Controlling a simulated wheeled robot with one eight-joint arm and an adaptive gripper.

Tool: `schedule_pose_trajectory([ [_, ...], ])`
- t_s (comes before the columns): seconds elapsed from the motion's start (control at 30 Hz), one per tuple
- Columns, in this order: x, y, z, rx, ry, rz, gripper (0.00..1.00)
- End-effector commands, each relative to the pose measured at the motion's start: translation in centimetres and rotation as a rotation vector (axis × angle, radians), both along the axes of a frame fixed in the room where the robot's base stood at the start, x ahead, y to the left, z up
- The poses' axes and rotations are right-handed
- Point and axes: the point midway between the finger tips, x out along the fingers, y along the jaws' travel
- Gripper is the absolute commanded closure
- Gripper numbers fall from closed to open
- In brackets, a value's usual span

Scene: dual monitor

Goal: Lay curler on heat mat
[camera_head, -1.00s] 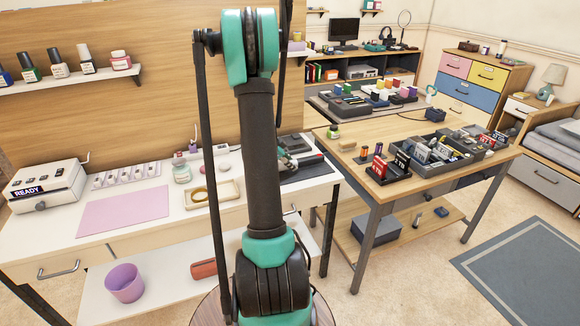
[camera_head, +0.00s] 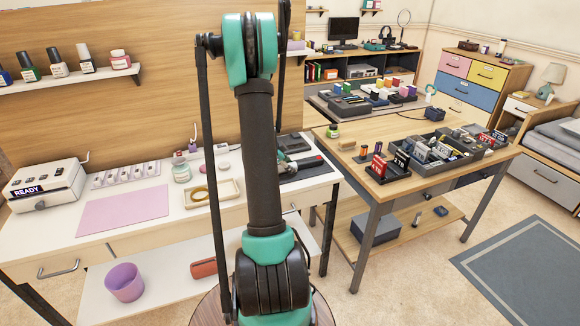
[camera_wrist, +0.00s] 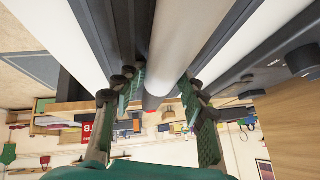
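A dark mat (camera_head: 306,174), which looks like the heat mat, lies at the right end of the white desk. In the head view my gripper (camera_head: 290,155) is small and partly hidden behind my arm, over or beside this mat. In the wrist view my gripper (camera_wrist: 160,88) shows two dark fingers with green pads. A pale round bar (camera_wrist: 185,42), possibly the curler, runs down between them to a dark end. The pads flank the bar closely; I cannot tell whether they touch it. The curler cannot be made out in the head view.
A pink mat (camera_head: 122,212), a cream tray (camera_head: 212,194) and a white box marked READY (camera_head: 48,186) are on the white desk (camera_head: 60,232). A wooden table (camera_head: 392,128) with crowded dark trays (camera_head: 440,165) stands to the right. The wooden back panel (camera_head: 130,100) rises behind the desk.

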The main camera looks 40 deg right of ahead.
Motion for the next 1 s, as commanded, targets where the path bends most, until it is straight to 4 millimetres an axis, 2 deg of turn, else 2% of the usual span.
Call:
schedule_pose_trajectory([
  [0.17, 0.1, 0.6, 1.0, 0.004, -0.003, 0.002, 0.60],
  [0.7, -0.3, 6.4, 8.2, 0.002, -0.001, 0.003, 0.60],
  [1.0, -0.7, 8.4, 9.8, 0.011, 0.014, 0.035, 0.60],
])
